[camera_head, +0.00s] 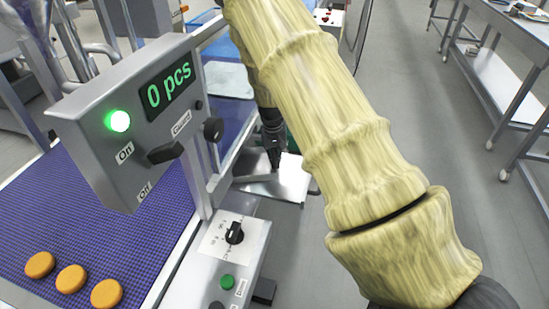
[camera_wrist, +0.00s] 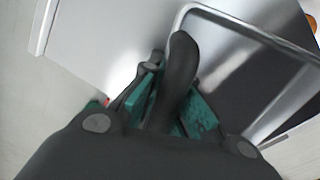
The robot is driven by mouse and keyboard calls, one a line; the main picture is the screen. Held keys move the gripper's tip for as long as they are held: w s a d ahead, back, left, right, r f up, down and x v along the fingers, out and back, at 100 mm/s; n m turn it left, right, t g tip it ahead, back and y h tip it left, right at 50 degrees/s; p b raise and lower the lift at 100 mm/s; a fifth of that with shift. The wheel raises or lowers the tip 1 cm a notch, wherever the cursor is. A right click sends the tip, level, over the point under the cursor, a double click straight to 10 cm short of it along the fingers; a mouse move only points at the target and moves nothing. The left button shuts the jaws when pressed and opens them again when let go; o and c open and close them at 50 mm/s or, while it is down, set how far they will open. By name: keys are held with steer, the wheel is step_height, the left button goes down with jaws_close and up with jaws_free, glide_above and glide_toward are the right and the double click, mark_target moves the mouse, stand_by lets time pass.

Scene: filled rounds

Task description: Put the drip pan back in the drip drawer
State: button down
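My gripper (camera_head: 273,160) hangs at the end of my sleeved arm, beside the conveyor, low over a bright metal surface (camera_head: 291,183). In the wrist view my gripper (camera_wrist: 172,50) points at shiny sheet metal. A metal rim with a rounded corner (camera_wrist: 237,22), beside a dark recess, runs close to the fingertips. I cannot tell whether this rim belongs to the drip pan or the drip drawer. The near finger hides the gap between the fingertips, so a hold on the rim cannot be confirmed. Green parts show around the fingers.
The conveyor's blue belt (camera_head: 75,225) carries orange rounds (camera_head: 71,279). A control box (camera_head: 135,125) reads "0 pcs" with a green lamp lit. A lower panel (camera_head: 222,262) has a knob and buttons. Metal tables (camera_head: 510,45) stand at right, with open grey floor (camera_head: 420,110) between.

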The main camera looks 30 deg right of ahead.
steer(key=shift+a+r, duration=0.1)
steer(key=shift+a, duration=0.05)
steer(key=c, duration=1.6)
jaws_free()
steer(key=shift+c, duration=0.2)
steer(key=r+b, duration=0.2)
steer(key=r, duration=1)
steer(key=shift+a, duration=0.2)
steer(key=shift+w, duration=0.1)
